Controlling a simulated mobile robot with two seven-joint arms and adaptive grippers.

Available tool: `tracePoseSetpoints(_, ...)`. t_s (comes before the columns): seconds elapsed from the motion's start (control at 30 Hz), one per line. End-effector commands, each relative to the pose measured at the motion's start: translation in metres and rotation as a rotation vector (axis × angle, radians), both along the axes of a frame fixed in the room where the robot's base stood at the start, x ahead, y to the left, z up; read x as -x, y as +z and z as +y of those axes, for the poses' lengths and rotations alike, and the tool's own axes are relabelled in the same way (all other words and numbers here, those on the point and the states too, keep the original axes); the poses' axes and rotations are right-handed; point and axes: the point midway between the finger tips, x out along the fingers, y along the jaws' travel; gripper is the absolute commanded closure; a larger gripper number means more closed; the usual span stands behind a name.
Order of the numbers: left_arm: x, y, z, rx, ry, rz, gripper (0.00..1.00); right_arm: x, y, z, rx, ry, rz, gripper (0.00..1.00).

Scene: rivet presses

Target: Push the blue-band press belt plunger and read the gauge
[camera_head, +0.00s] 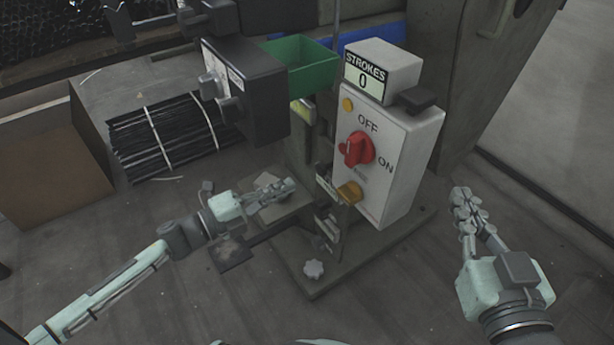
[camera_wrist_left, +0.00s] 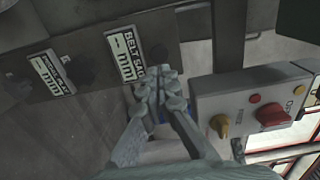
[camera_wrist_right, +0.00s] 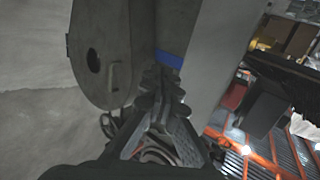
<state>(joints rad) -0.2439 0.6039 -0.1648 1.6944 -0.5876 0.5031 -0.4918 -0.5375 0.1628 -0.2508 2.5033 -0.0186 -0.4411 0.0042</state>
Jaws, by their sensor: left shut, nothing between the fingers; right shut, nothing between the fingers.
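A press with a white control box (camera_head: 385,155) stands in the middle of the head view; its red knob sits between OFF and ON labels. A blue band (camera_head: 376,38) shows behind it, and a blue band (camera_wrist_right: 169,59) crosses a grey column in the right wrist view. A gauge labelled BELT SAG (camera_wrist_left: 126,60) shows a dash above mm in the left wrist view. My left gripper (camera_head: 285,187) is shut and empty, low left of the control box. My right gripper (camera_head: 463,196) is shut and empty, right of the press. I cannot make out the belt plunger.
The counter (camera_head: 364,80) reads STROKES 0. A second mm gauge (camera_wrist_left: 52,72) has a partly unreadable label. A green bin (camera_head: 300,65), bundled black rods (camera_head: 165,135) and a brown box (camera_head: 50,160) are behind and left. Floor in front right is clear.

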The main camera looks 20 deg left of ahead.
Motion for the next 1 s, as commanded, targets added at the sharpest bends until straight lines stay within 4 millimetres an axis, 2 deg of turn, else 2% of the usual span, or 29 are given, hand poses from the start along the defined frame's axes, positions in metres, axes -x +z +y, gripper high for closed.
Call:
tracePoseSetpoints(0.1, -0.021, 0.001, -0.016, 0.000, 0.000, -0.004, 1.00, 0.000, 0.004, 0.001, -0.008, 0.003, -0.020, 1.00)
tracePoseSetpoints(0.3, -0.042, 0.000, -0.033, 0.001, 0.000, -0.001, 1.00, 0.001, 0.010, 0.004, -0.020, 0.009, -0.043, 1.00)
tracePoseSetpoints(0.5, -0.049, 0.000, -0.039, 0.000, 0.000, 0.000, 1.00, 0.000, 0.013, 0.006, -0.025, 0.013, -0.054, 1.00)
tracePoseSetpoints(0.83, -0.051, 0.000, -0.040, 0.000, 0.000, 0.000, 1.00, 0.000, 0.013, 0.007, -0.027, 0.013, -0.054, 1.00)
tracePoseSetpoints(1.0, -0.066, 0.001, -0.050, 0.000, 0.001, -0.002, 1.00, 0.000, 0.012, 0.006, -0.022, 0.010, -0.044, 1.00)
